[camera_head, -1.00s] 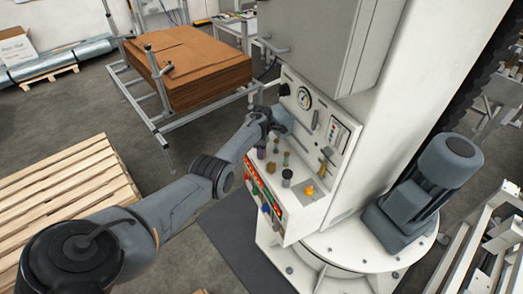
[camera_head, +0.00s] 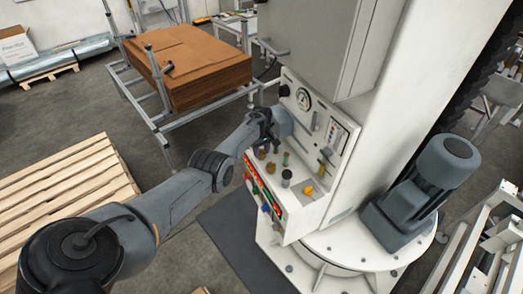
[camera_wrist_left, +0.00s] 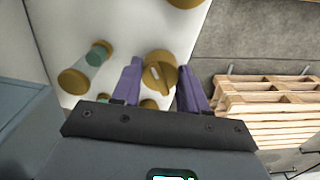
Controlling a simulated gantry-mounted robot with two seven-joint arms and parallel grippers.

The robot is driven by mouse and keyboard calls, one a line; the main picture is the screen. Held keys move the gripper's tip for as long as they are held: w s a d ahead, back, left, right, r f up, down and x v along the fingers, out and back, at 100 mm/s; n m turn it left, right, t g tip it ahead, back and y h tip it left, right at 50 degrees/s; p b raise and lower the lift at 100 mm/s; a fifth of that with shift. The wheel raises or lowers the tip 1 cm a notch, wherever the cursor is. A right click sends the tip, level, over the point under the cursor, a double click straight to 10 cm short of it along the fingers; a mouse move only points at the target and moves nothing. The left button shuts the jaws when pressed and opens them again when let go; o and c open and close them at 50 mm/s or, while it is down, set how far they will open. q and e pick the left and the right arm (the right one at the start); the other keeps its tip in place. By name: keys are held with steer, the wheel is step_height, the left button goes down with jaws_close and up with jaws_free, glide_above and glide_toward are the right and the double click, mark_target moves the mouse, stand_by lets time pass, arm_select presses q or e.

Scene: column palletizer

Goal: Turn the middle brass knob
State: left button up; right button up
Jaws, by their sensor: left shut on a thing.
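My left gripper (camera_wrist_left: 160,88) has its two purple fingers on either side of a round brass knob (camera_wrist_left: 160,72) with a slotted face. It is shut on this knob, which stands on the white panel. In the head view the left gripper (camera_head: 270,147) is at the left part of the control panel (camera_head: 318,208), and the wrist partly covers what it holds. Another brass knob (camera_wrist_left: 185,3) is cut off at the top edge of the wrist view. I cannot tell from the head view which knob in the row is held. The right gripper is not in view.
A sight glass with brass ends (camera_wrist_left: 85,67) stands left of the fingers. A black knob (camera_head: 287,176) and a yellow knob (camera_head: 308,190) sit on the panel. A grey cabinet (camera_head: 310,45) overhangs above. A wooden pallet (camera_head: 70,195) lies on the floor at left.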

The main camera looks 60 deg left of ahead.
arm_select(q)
steer(key=m, duration=1.1)
steer(key=shift+m, duration=0.4)
steer(key=m+b, duration=0.1)
steer(key=m, duration=0.4)
steer(key=shift+m, duration=0.3)
steer(key=m+b, duration=0.2)
steer(key=m, duration=0.4)
steer(key=shift+m, duration=0.3)
steer(key=o, duration=1.1)
steer(key=shift+c, duration=0.2)
steer(key=shift+r, duration=0.1)
